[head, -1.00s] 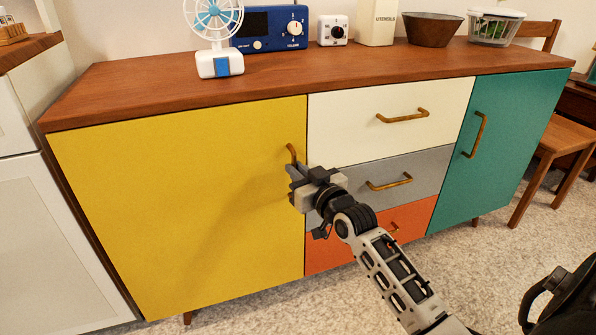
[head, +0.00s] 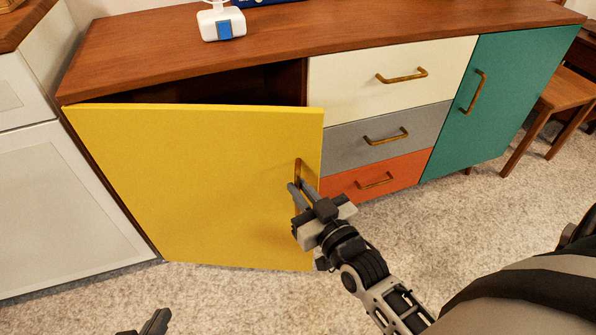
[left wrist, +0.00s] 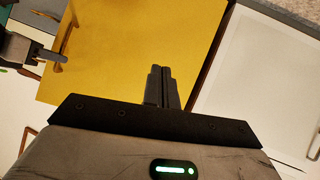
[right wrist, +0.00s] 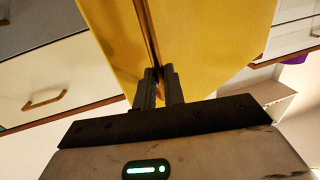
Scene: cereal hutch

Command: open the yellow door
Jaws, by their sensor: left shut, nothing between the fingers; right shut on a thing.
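The yellow door (head: 190,185) of the sideboard stands partly open, with its right edge swung out and a dark gap above its top edge. Its upright brass handle (head: 298,172) is near the right edge. My right gripper (head: 300,192) is shut on the handle; in the right wrist view the handle (right wrist: 147,30) runs down between the fingers (right wrist: 160,85). My left gripper (head: 158,322) is low at the bottom edge of the head view, apart from the door. In the left wrist view its fingers (left wrist: 160,85) are closed and empty, with the yellow door (left wrist: 125,50) beyond.
Right of the door are the white drawer (head: 385,90), grey drawer (head: 350,145), orange drawer (head: 405,170) and teal door (head: 505,110), all closed. A white cabinet (head: 75,205) stands at left. A small fan (head: 222,24) is on top. Carpet (head: 220,295) in front is clear.

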